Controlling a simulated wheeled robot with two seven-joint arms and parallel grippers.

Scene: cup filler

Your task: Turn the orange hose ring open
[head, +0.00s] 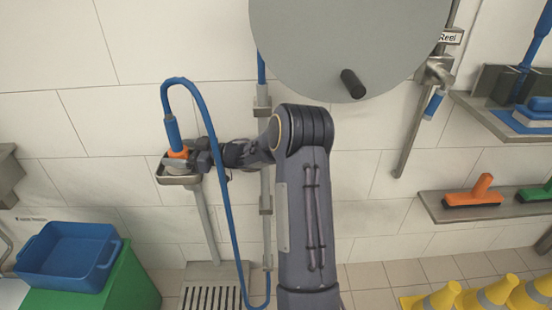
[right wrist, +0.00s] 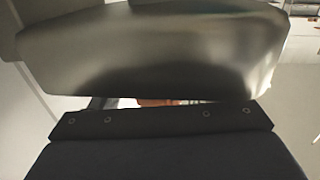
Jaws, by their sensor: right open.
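The orange hose ring (head: 178,153) sits at the lower end of the blue hose nozzle (head: 172,132), above a small metal basin (head: 180,181) on the wall. My right gripper (head: 192,158) is open and reaches in from the right, right at the ring; I cannot tell whether the fingers touch it. In the right wrist view a thin strip of the orange ring (right wrist: 160,102) shows between a metal surface (right wrist: 150,50) and my dark gripper body; most of the ring is hidden there. My left gripper is not in view.
The blue hose (head: 221,190) loops down close to my right wrist. A large grey reel disc (head: 345,35) hangs above my arm. A blue tub (head: 68,255) on a green box stands lower left. Shelves with brushes (head: 472,198) are on the right, yellow cones (head: 495,292) below.

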